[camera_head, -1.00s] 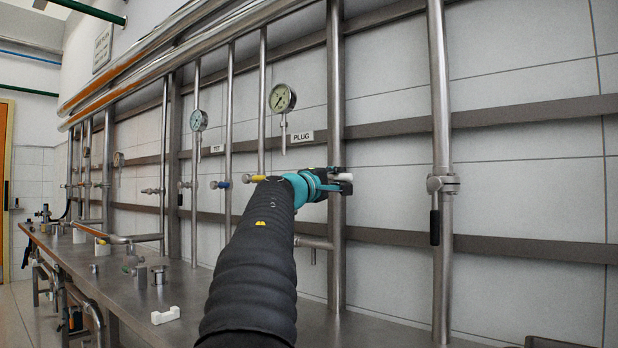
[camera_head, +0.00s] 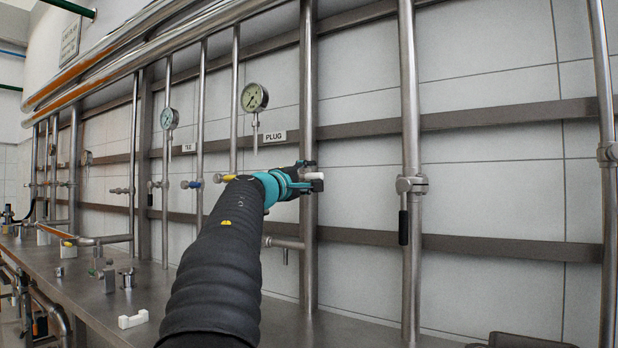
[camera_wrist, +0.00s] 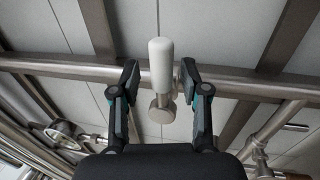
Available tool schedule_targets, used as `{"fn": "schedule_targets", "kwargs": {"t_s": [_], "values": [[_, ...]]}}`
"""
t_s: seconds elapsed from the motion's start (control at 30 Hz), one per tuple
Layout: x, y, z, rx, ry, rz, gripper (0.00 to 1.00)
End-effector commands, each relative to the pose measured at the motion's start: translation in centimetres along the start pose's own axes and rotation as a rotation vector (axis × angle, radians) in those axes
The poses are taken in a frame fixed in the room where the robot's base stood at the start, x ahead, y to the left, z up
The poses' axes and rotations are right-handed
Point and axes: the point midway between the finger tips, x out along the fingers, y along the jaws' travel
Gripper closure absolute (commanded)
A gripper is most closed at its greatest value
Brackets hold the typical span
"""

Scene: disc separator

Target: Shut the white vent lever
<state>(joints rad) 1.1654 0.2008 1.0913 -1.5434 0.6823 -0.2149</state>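The white vent lever (camera_wrist: 160,64) is a rounded white handle on a metal valve stub (camera_wrist: 161,108). In the wrist view it stands between the two fingertips of my gripper (camera_wrist: 159,72), with gaps on both sides. The fingers are apart and my gripper is open. My fingers partly hide the valve there. I cannot tell how deep the lever sits between them.
A black-handled valve (camera_head: 411,186) is on the pipe to the right. A gauge (camera_head: 254,97) and a PLUG label (camera_head: 275,137) are left of my gripper. A steel bench (camera_head: 95,292) runs below, with a white bracket (camera_head: 133,319) on it. Horizontal rails cross the tiled wall.

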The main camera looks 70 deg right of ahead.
Motion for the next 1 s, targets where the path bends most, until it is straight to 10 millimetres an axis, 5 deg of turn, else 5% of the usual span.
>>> {"fn": "schedule_targets", "kwargs": {"t_s": [0.23,0.7,1.0], "values": [[-1.1,0.0,-0.1,0.000,0.001,-0.002,0.55],[-9.6,0.0,0.0,0.001,0.001,0.000,0.55],[-11.9,-0.1,0.1,-0.001,-0.001,0.000,0.55]]}}
